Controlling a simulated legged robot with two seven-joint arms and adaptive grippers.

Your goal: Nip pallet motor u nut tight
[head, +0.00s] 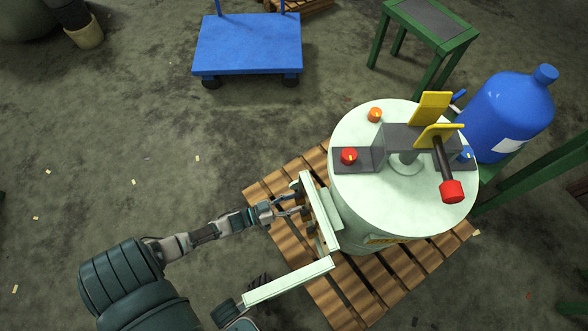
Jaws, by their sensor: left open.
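A pale green drum (352,190) stands on a wooden pallet (262,192). On its lid are an orange knob (375,114), a red knob (349,156), a blue knob (466,153) and a dark rod with a red end (452,191). A pale green bracket (322,215) is on the drum's left side, with small parts that I cannot make out. I cannot tell which part is the motor's u nut. My left gripper (297,205) is open, its fingertips close to the bracket's left side; contact is unclear. My right gripper is not in view.
Two yellow plates (430,108) stand up from the lid. A pale green bar (289,282) lies low in front of the bracket. A blue bottle (508,115) is right of the drum. A blue cart (248,43) and a green stool (430,25) stand behind.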

